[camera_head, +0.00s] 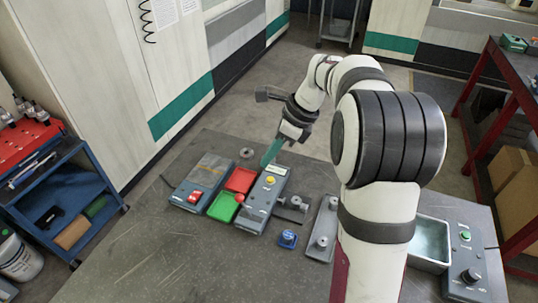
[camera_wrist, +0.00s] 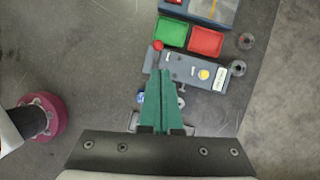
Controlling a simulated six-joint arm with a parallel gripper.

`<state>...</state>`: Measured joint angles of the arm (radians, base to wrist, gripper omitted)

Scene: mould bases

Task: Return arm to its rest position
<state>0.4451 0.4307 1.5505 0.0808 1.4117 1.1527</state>
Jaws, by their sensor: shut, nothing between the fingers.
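My gripper (camera_head: 267,163) is at the end of my white arm, above the work table (camera_head: 140,255). Its green fingers are together and empty. In the wrist view the shut fingers (camera_wrist: 160,76) point toward a grey device (camera_wrist: 196,70) with a yellow button and a red knob. The same grey device (camera_head: 262,203) lies under the fingertips in the head view. I cannot tell whether the fingertips touch it.
Left of the device are a red tray (camera_head: 240,180), a green tray (camera_head: 223,207) and a grey box (camera_head: 203,174) with a red switch. A blue part (camera_head: 288,239) and a grey plate (camera_head: 323,229) lie in front. A metal bin (camera_head: 430,243) and control box (camera_head: 468,265) stand right. The table's front left is clear.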

